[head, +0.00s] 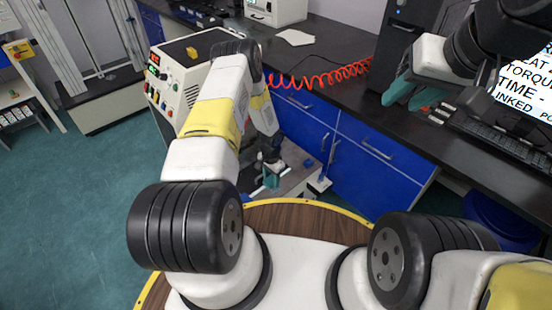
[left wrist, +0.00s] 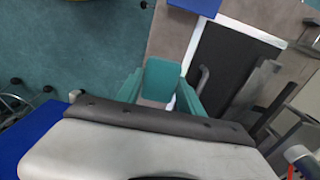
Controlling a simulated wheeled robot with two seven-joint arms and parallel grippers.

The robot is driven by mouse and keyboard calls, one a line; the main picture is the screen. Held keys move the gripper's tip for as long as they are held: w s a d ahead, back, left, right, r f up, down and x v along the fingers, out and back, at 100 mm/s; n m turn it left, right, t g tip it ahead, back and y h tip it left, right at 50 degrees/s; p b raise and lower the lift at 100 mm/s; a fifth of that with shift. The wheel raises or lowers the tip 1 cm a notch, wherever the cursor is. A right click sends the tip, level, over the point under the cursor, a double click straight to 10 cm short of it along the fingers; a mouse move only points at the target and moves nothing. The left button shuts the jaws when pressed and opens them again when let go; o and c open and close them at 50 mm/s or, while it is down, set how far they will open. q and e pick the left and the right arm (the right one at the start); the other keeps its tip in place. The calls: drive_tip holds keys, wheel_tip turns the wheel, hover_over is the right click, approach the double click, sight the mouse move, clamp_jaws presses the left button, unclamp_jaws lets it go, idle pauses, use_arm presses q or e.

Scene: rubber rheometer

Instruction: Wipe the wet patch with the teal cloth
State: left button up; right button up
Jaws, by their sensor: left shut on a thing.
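My left gripper (head: 270,178) is low down beyond my base, in front of the blue cabinets. In the left wrist view, my left gripper (left wrist: 160,100) has its teal fingers shut on the teal cloth (left wrist: 162,78), which shows as a flat teal piece between them. The cloth is too small to tell apart from the fingers in the head view. My right gripper (head: 404,98) is empty at the upper right, its teal fingers apart near the black bench. I cannot make out the wet patch in either view.
A black bench (head: 335,95) over blue cabinets (head: 370,160) runs along the right. A red coiled hose (head: 320,80) and a keyboard (head: 500,135) are on it. A white machine (head: 180,85) stands left of my arm. Green floor (head: 70,210) is open at the left.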

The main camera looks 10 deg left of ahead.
use_arm(q)
drive_tip(key=shift+f, duration=0.25)
idle(0.5)
